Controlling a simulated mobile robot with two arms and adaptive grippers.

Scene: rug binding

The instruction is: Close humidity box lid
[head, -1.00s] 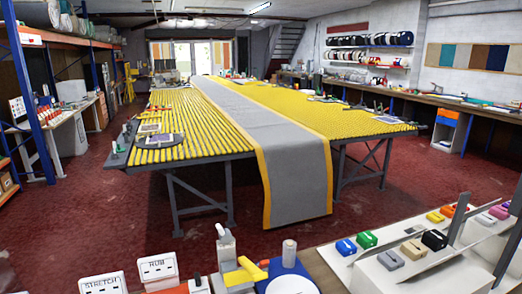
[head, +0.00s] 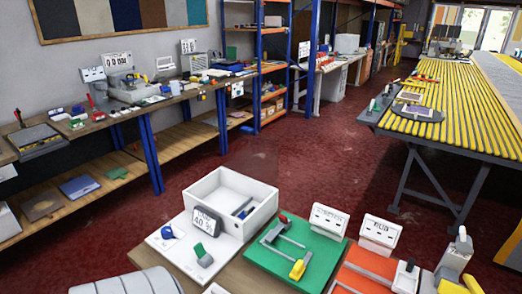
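A white open-topped box (head: 259,214) stands on the near bench, left of the middle in the head view. A dark-framed display (head: 205,221) reading about 40 % is at its front left, so I take this as the humidity box. I cannot make out a separate lid with certainty.
A green board (head: 292,250) with a grey frame and yellow part lies right of the box. White label blocks (head: 328,221) stand beyond it. Red floor separates this bench from the back-wall bench and yellow-slatted table (head: 440,126).

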